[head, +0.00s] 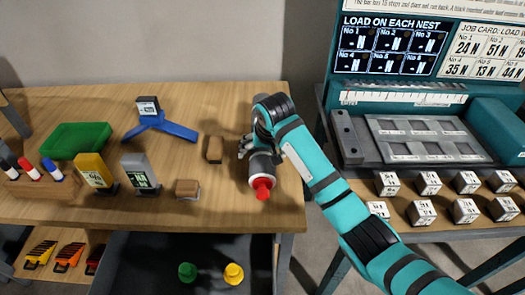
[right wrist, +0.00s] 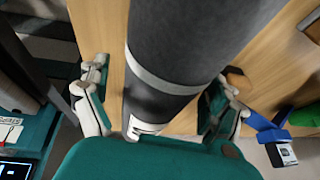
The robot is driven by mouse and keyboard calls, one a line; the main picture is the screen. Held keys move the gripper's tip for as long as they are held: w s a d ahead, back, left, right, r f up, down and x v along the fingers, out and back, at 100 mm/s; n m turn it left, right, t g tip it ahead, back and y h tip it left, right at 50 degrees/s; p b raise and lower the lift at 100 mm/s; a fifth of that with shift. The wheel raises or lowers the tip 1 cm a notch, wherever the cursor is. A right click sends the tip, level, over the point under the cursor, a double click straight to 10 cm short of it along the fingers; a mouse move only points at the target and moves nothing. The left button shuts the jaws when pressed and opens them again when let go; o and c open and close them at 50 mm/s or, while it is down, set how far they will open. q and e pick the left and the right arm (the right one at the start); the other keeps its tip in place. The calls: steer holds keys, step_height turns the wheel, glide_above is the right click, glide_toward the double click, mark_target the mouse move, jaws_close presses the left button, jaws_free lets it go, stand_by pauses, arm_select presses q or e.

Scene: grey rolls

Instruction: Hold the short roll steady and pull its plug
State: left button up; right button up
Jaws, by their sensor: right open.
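A dark grey roll (head: 263,163) lies near the right end of the wooden table, its red plug (head: 262,188) at the end toward me. My right gripper (head: 247,148) is at the roll's far part, partly hidden by my own arm. In the right wrist view the roll (right wrist: 190,40) runs between the two spread fingers of this gripper (right wrist: 157,105). It has a pale band around it. The fingers stand on either side of the roll, with gaps visible. The plug does not show in the wrist view. My left gripper is not in view.
Wooden blocks (head: 213,149) stand left of the roll. Further left are a blue stand (head: 165,127), a green tray (head: 76,139) and upright tagged pieces (head: 139,172). An open dark drawer (head: 140,262) holds a green and a yellow piece. A second bench (head: 450,229) with several labelled cubes stands right.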

steer(key=shift+w+f, duration=0.1)
steer(key=shift+f, duration=0.15)
steer(key=c, duration=1.5)
